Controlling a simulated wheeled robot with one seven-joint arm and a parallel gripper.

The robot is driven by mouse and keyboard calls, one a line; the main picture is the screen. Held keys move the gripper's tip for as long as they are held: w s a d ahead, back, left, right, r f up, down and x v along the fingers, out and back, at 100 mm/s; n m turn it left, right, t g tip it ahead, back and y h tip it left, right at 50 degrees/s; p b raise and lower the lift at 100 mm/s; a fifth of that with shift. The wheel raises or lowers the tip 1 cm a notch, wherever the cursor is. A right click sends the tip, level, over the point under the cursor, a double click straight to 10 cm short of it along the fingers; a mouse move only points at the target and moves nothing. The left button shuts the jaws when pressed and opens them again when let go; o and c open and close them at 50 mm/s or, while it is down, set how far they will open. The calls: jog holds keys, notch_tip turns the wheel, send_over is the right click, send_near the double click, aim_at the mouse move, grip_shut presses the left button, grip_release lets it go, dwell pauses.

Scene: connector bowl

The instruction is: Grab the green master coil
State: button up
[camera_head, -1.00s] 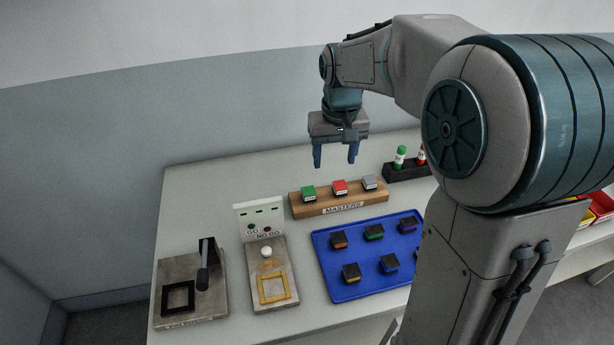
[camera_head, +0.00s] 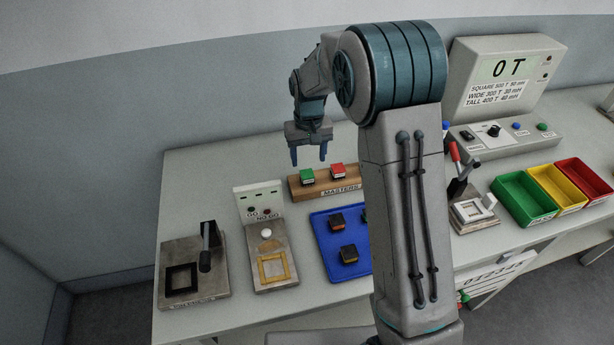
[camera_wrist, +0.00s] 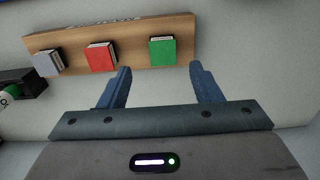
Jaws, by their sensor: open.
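The green master coil (camera_head: 307,175) sits on the wooden block marked MASTERS (camera_head: 341,193), at its left end in the head view. In the wrist view the green coil (camera_wrist: 162,50) lies ahead of the fingers, between their lines and nearer the middle of the gap. My gripper (camera_head: 308,157) is open and empty, pointing down above and slightly behind the block. Its two blue fingers (camera_wrist: 165,85) show apart in the wrist view. The red master coil (camera_head: 337,170) stands to the right of the green one. A grey coil (camera_wrist: 47,63) shows on the block in the wrist view.
A blue tray (camera_head: 318,222) with dark coils lies in front of the block, partly hidden by my arm. A GO/NO GO gauge (camera_head: 258,205) and a lever fixture (camera_head: 205,262) stand to the left. Green, yellow and red bins (camera_head: 521,197) stand at the right.

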aim_at(307, 174)
jog(key=shift+s+a+f+p, duration=0.1)
jog(key=shift+f+p, duration=0.35)
jog(key=shift+f, duration=0.95)
jog(key=shift+a+f+p, duration=0.1)
jog(key=shift+f+p, duration=0.35)
jog(key=shift+f, duration=0.9)
jog(key=c, duration=1.1)
